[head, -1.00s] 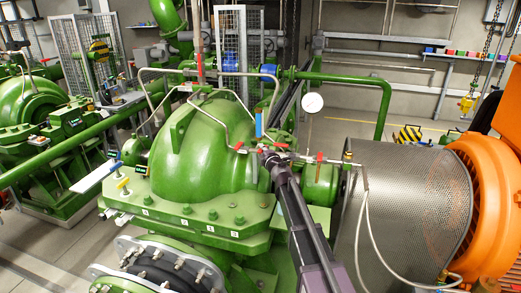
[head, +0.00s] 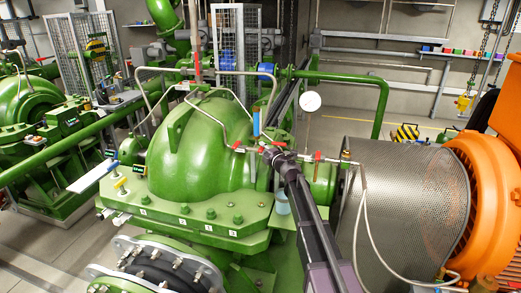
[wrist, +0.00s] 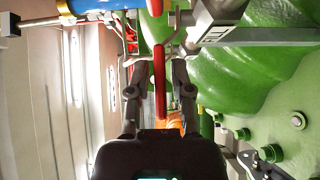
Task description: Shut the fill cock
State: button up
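A red lever handle (wrist: 159,82) stands between the two fingers of my gripper (wrist: 158,72) in the wrist view. The fingers are spread, with a visible gap on each side of the handle. In the head view my gripper (head: 274,154) is at the small pipework beside the green pump casing (head: 205,145), and my arm partly covers that spot. Small red handles show there, one left of the gripper (head: 238,148) and one right of it (head: 317,158).
An upright blue handle (head: 257,122) stands just behind my gripper. A round gauge (head: 310,102) rises to its right. Thin bent pipes cross over the pump casing. A perforated guard (head: 405,195) and an orange motor (head: 485,205) fill the right side.

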jog(key=shift+o, duration=0.2)
jog(key=shift+a, duration=0.1)
jog(key=v, duration=1.2)
dwell(0.5)
